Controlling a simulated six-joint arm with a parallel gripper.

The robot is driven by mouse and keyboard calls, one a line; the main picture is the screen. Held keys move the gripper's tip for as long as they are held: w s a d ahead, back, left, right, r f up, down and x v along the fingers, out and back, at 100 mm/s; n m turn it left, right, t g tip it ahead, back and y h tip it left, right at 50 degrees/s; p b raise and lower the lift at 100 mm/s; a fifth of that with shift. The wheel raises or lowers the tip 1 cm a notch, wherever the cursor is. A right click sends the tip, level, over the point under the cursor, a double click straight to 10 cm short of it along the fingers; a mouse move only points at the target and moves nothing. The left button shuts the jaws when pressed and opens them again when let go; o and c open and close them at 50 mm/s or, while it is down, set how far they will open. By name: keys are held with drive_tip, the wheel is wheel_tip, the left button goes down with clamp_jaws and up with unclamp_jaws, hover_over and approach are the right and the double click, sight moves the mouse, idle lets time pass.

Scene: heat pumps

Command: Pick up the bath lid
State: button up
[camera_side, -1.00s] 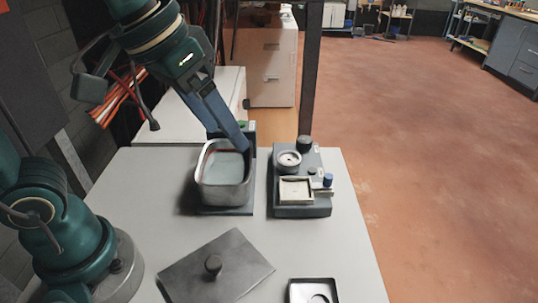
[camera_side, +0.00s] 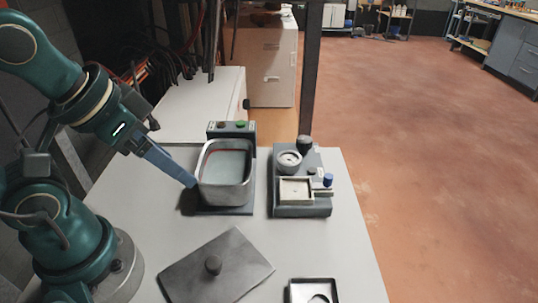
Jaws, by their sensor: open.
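The bath lid (camera_side: 232,252) is a flat dark grey plate with a round black knob (camera_side: 213,265) on its top. It lies flat on the table's near part. The bath (camera_side: 228,190) is an open metal tub with liquid in it, on a dark base behind the lid. My gripper (camera_side: 192,183) has long blue-grey fingers and is just left of the bath, beyond the lid and apart from it. It is open and holds nothing visible. The gap between the fingers is hard to see from this side.
A grey device (camera_side: 302,208) with a square pale tray and knobs stands right of the bath. A small black tray (camera_side: 313,291) lies at the near edge, right of the lid. A control box (camera_side: 231,129) with a green button is behind the bath. Bare table (camera_side: 150,215) lies left of the lid.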

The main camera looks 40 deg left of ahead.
idle(0.4)
drive_tip(key=shift+c, duration=0.6)
drive_tip(key=n+g, duration=0.4)
drive_tip(key=g, duration=0.1)
hover_over(213, 262)
drive_tip(key=f, duration=0.7)
drive_tip(key=shift+w+a+f, duration=0.15)
drive_tip(key=shift+w+f, duration=0.1)
drive_tip(key=shift+w, duration=0.05)
drive_tip(key=shift+s+d+f+m+g, duration=0.2)
drive_tip(key=shift+s+f+m+g, duration=0.1)
drive_tip(key=shift+f, duration=2.5)
